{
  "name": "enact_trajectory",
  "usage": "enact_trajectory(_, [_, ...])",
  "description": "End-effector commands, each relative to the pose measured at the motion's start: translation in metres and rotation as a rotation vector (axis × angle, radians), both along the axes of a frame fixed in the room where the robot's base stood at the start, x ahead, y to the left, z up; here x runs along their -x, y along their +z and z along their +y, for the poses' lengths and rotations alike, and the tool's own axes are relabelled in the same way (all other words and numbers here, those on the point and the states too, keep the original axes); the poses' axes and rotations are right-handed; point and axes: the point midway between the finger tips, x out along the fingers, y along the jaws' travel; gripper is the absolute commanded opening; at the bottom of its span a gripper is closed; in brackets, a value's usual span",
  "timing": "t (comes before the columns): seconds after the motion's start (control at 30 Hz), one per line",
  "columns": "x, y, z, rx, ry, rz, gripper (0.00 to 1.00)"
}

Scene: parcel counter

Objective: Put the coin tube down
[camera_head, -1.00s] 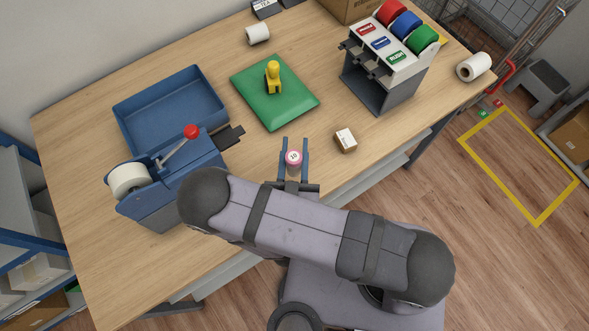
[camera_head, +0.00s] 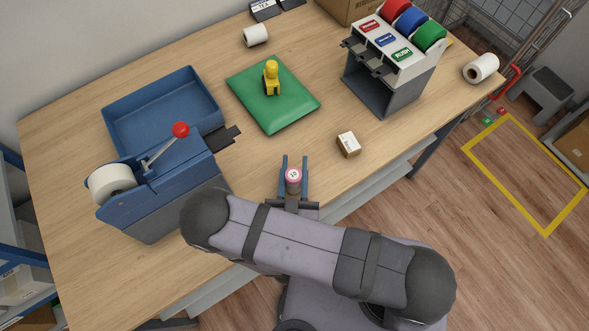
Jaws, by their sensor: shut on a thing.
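My gripper is shut on the coin tube. The tube's lower part is mostly hidden, and I cannot tell whether its base touches the counter.
A small brown box (camera_head: 348,144) sits right of my gripper. A green pad (camera_head: 285,108) bears a yellow stamp-like thing (camera_head: 271,77). A blue tray (camera_head: 160,108) and a blue dispenser with a red-knobbed lever (camera_head: 170,190) are left. A label-roll stand (camera_head: 390,75) is at back right.

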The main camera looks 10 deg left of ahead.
Motion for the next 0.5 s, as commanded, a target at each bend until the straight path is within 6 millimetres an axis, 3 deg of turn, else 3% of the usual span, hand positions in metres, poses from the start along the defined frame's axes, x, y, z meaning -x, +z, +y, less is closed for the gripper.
enact_trajectory(0.47, [0.0, -0.0064, 0.0002, -0.001, 0.0, -0.002, 0.0])
enact_trajectory(0.5, [0.0, -0.007, 0.0002, -0.001, 0.0, 0.0, 0.33])
